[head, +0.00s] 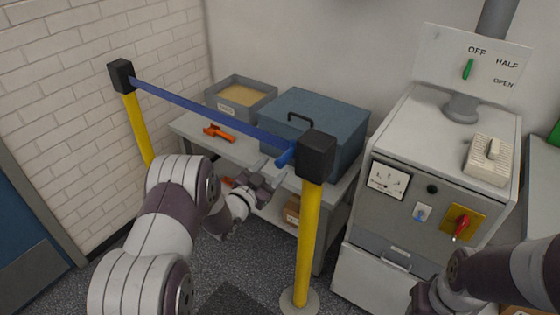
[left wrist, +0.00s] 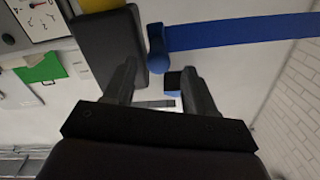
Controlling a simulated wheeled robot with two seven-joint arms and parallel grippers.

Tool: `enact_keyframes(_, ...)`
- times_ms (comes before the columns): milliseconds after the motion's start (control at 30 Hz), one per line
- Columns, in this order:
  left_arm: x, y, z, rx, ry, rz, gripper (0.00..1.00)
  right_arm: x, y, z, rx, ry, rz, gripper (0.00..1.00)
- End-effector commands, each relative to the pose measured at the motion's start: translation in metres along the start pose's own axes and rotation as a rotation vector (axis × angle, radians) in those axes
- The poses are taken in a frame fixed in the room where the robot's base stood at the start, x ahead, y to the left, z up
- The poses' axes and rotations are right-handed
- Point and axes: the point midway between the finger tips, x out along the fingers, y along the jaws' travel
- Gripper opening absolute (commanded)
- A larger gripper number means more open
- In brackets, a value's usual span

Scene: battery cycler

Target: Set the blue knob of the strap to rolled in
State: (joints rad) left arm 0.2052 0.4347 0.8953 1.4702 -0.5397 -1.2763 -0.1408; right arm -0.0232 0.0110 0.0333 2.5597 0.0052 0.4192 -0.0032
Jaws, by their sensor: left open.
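The blue strap (head: 205,110) is stretched between two yellow posts with black heads. Its blue knob (head: 286,156) is at the strap's right end, beside the right black post head (head: 316,156). In the left wrist view the knob (left wrist: 157,48) hangs at the end of the strap (left wrist: 240,32), just beyond my fingertips. My left gripper (head: 265,177) is open and empty, a little below and left of the knob, apart from it. It also shows in the left wrist view (left wrist: 162,82). My right gripper (head: 424,298) is at the lower right, its fingers unclear.
A bench behind the strap holds a blue-grey box (head: 312,112), a grey tray (head: 240,97) and an orange tool (head: 219,133). A grey cabinet (head: 430,170) with a red switch (head: 461,226) stands at the right. The right yellow post (head: 307,240) stands close to my left arm.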

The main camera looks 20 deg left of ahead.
Motion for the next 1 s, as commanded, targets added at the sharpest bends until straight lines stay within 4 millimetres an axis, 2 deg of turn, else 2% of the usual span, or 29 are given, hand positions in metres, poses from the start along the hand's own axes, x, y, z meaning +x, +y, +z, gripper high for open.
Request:
enact_keyframes(100, 0.024, 0.000, -0.001, 0.001, 0.001, 0.001, 0.56, -0.002, 0.000, 0.000, 0.000, 0.000, 0.000, 0.43)
enact_keyframes(200, 0.036, 0.000, 0.000, 0.000, 0.000, 0.000, 0.56, -0.003, 0.000, 0.000, 0.000, 0.000, 0.000, 0.43)
enact_keyframes(533, 0.043, 0.000, 0.000, 0.000, -0.002, 0.000, 0.56, -0.003, 0.000, 0.000, 0.000, 0.000, 0.000, 0.43)
enact_keyframes(567, 0.043, 0.000, 0.000, -0.001, -0.002, 0.000, 0.49, -0.003, 0.000, 0.000, 0.000, 0.000, 0.000, 0.43)
enact_keyframes(700, 0.042, 0.000, 0.000, 0.000, -0.002, 0.000, 0.04, -0.003, 0.000, 0.000, 0.000, 0.000, 0.000, 0.43)
enact_keyframes(733, 0.042, 0.000, 0.000, 0.000, -0.001, -0.001, 0.00, -0.003, 0.000, 0.000, 0.000, 0.000, 0.000, 0.43)
enact_keyframes(1000, 0.043, -0.003, 0.001, 0.001, 0.000, -0.002, 0.00, -0.001, 0.000, 0.000, 0.000, 0.000, 0.000, 0.43)
